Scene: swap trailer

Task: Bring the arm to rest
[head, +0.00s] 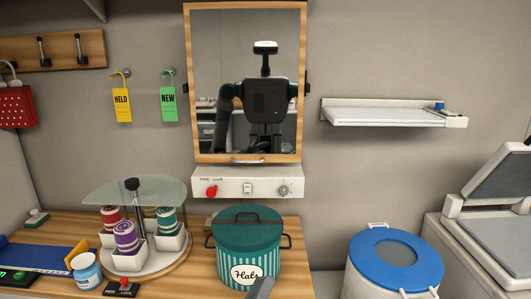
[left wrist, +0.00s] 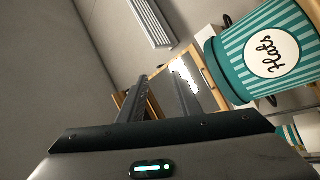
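My left gripper (head: 262,288) shows only as a dark tip at the bottom edge in the head view, in front of the green-striped tin marked "Hats" (head: 232,262). In the left wrist view the two fingers of the left gripper (left wrist: 161,75) stand apart with nothing between them. The tin (left wrist: 228,62) is to their right there, with clear space between; its lid is on in the head view. Most of the left arm is out of the head view. My right gripper is not in view.
A wooden-framed mirror (head: 188,110) hangs above a switch panel (head: 230,175). A glass-topped carousel (head: 178,258) with rolls stands left of the tin. A blue-lidded bin (head: 398,268) is at right, below a white wall rack (head: 375,112). HELD (head: 121,105) and NEW (head: 168,105) tags hang on hooks.

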